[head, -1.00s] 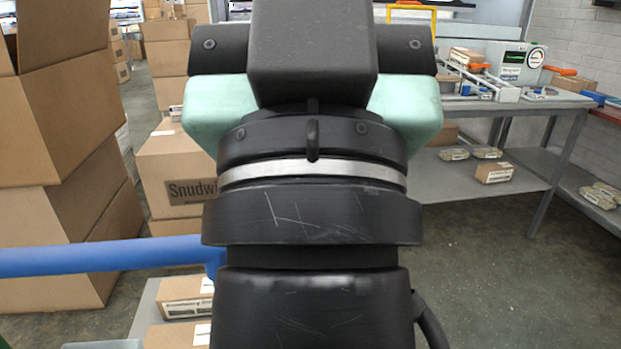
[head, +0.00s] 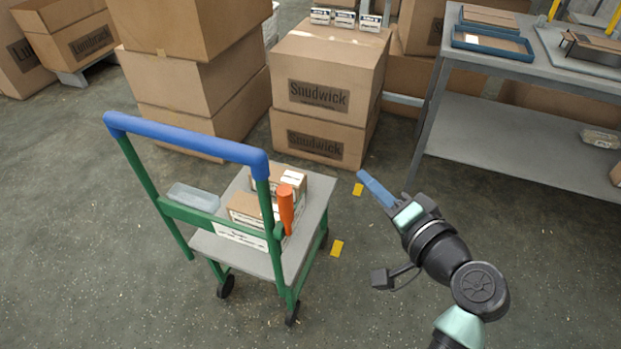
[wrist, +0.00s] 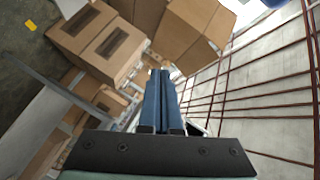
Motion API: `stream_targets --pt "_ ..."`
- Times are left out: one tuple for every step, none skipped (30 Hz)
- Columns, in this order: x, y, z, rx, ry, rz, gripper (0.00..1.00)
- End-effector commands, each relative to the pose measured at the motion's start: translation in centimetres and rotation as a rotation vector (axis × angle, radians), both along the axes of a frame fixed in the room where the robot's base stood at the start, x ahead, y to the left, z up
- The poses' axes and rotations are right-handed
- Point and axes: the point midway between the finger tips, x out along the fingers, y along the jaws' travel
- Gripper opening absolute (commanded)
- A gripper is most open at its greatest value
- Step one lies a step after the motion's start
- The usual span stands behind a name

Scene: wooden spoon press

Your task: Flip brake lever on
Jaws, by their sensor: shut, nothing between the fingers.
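A cart (head: 273,262) with green posts and a blue push handle (head: 187,137) stands left of centre in the head view. An orange lever (head: 286,208) stands nearly upright on the right post of its handle frame. My gripper (head: 363,176) has long blue fingers and is to the right of the cart, apart from the lever. In the wrist view the blue fingers (wrist: 161,75) lie side by side, shut with nothing between them. I cannot make out the lever in the wrist view.
Stacked cartons (head: 327,92) stand behind, and a grey workbench (head: 520,62) is at the upper right. Yellow floor marks (head: 337,248) lie beside the cart. The floor left of the cart is clear.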

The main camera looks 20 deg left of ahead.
Motion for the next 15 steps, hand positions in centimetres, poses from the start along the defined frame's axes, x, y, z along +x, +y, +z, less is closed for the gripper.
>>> stream_targets --pt "-1.1 0.1 -0.6 0.084 0.069 0.038 0.00" --pt "-1.7 0.2 -1.2 0.130 0.101 0.061 0.00" --pt "-2.5 0.3 -1.8 0.190 0.137 0.088 0.00" --pt "-3.0 0.3 -2.0 0.230 0.159 0.104 0.00" --pt "-3.6 0.4 -2.3 0.269 0.179 0.121 0.00" --pt "-4.2 0.4 -2.6 0.315 0.201 0.137 0.00" --pt "-4.6 0.3 -2.7 0.344 0.214 0.149 0.00" --pt "-4.9 0.3 -2.8 0.370 0.224 0.157 0.00" --pt "-5.3 0.3 -2.9 0.398 0.234 0.169 0.00" --pt "-5.5 0.3 -3.0 0.416 0.240 0.174 0.00" --pt "-5.7 0.3 -3.0 0.430 0.244 0.179 0.00" --pt "-5.9 0.2 -3.1 0.442 0.249 0.184 0.00" --pt "-6.0 0.2 -3.1 0.450 0.251 0.186 0.00" --pt "-6.0 0.2 -3.2 0.454 0.253 0.188 0.00" --pt "-6.1 0.2 -3.2 0.456 0.253 0.188 0.00"
